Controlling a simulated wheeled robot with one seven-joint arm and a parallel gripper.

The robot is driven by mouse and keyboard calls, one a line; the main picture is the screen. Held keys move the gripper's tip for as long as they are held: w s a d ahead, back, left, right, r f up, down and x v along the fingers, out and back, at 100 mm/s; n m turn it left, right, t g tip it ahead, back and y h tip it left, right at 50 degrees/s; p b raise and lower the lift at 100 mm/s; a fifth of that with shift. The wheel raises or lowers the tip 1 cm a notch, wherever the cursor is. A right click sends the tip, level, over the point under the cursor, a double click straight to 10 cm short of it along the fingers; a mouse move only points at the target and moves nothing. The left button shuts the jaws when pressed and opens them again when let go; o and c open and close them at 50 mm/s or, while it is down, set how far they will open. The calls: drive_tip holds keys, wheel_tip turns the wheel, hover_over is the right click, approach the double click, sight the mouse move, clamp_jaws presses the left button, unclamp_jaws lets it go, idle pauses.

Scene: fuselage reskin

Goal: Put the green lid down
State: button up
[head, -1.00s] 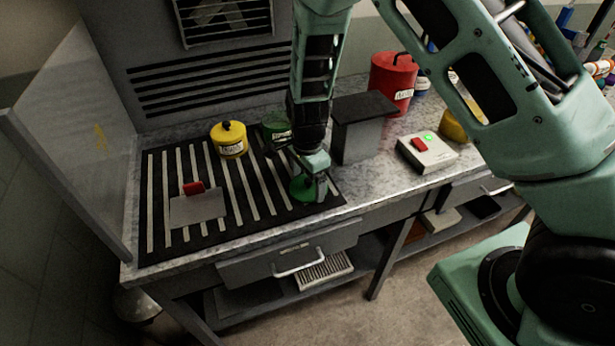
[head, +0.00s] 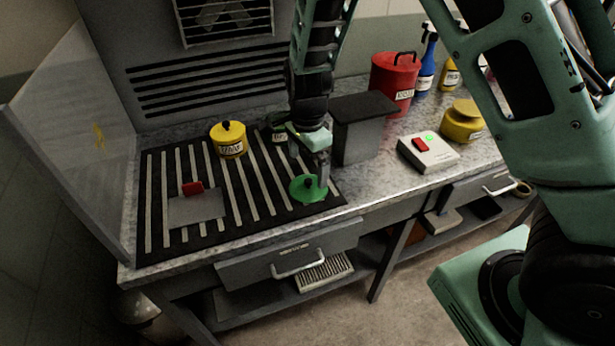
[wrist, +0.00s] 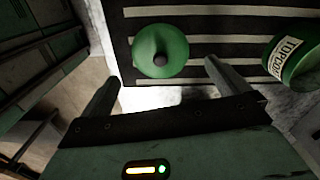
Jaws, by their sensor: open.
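The green lid (head: 305,189) is a round disc with a dark knob. It lies on the black-and-white striped mat near the front right of the bench. In the wrist view the lid (wrist: 150,47) rests on the stripes, just beyond and between my fingertips. My gripper (head: 312,165) is open and empty, above and slightly behind the lid. In the wrist view my gripper's two fingers (wrist: 160,72) are spread wide. The green labelled can (wrist: 296,55) stands to the right in the wrist view; in the head view it is mostly hidden behind my gripper.
A yellow lidded can (head: 229,140) and a grey plate with a red handle (head: 195,207) are on the striped mat (head: 150,215). A grey block (head: 357,137) stands right of my gripper. A switch box (head: 428,153), red can (head: 394,80) and yellow can (head: 462,122) are farther right.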

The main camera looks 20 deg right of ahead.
sight(307, 181)
wheel_tip(307, 181, up, 6)
drive_tip(key=s+a+r+n, duration=0.2)
drive_tip(key=s+n, duration=0.6)
drive_tip(key=s, duration=0.1)
drive_tip(key=s+a+r+n, duration=0.2)
drive_tip(key=s+r+n, duration=0.1)
drive_tip(key=s+n, duration=0.4)
drive_tip(key=s+a+r+n, duration=0.2)
drive_tip(key=s+n, duration=0.6)
drive_tip(key=s, duration=0.2)
drive_tip(key=shift+s+r+n+y+b, duration=0.3)
drive_tip(key=shift+s+r+b, duration=0.05)
drive_tip(key=shift+s+r, duration=0.05)
drive_tip(key=shift+d, duration=0.15)
